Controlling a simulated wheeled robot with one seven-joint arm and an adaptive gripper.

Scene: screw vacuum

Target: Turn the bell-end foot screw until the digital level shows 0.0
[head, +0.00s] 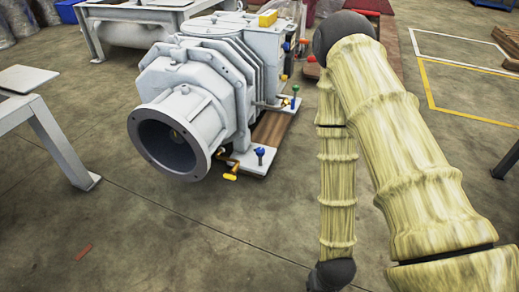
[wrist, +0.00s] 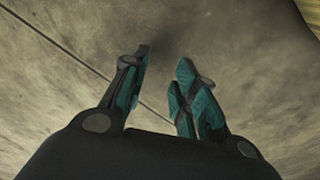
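The pale grey vacuum pump (head: 205,85) stands on the floor with its round bell flange (head: 190,170) facing the front. At the foot plate beside the bell, a blue-headed screw (head: 260,153) stands upright. A yellow-orange handle (head: 230,177) sticks out low by the same foot. I cannot tell for sure which of these is the named foot screw. A small yellow box (head: 267,17) on top of the pump may be the digital level; no reading is legible. My gripper (wrist: 164,60) is open and empty over bare floor in the wrist view; it is not seen in the head view.
A green-headed screw (head: 294,90) stands on a foot plate farther back. A brown plank (head: 274,128) lies under the pump's right side. A grey table leg (head: 62,145) stands at the left. The floor in front of the pump is mostly clear. My arm covers the right side.

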